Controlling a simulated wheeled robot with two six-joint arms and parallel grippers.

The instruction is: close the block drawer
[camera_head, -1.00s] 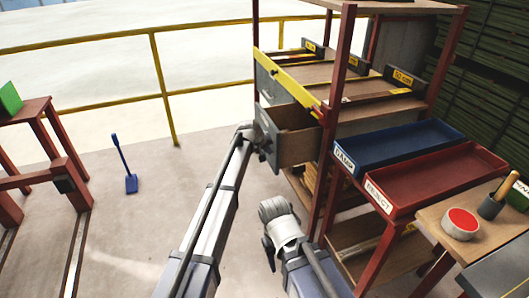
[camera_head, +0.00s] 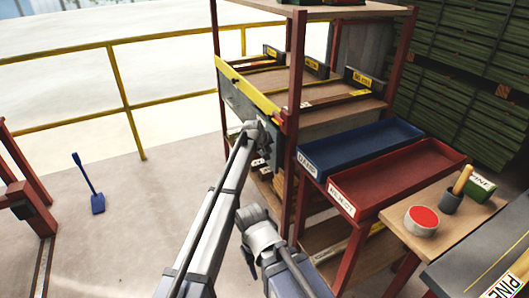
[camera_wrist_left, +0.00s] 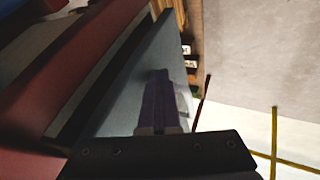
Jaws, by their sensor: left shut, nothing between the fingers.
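The block drawer's grey front (camera_head: 274,155) is at the left face of the shelf unit, below the yellow-edged shelf, partly hidden by my left arm. Its wooden inside no longer shows, and the front looks close to flush; a small gap cannot be ruled out. My left gripper (camera_head: 262,137) is shut and empty at the drawer front, touching or very near it. The left wrist view shows the shut fingers (camera_wrist_left: 163,100) against a grey panel (camera_wrist_left: 125,92).
A blue tray (camera_head: 355,144) and a red tray (camera_head: 400,181) stand right of the shelf post (camera_head: 293,90). A table (camera_head: 425,252) with a red-topped tin (camera_head: 422,218) is at the right. The floor at left is clear around a blue shovel (camera_head: 97,203).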

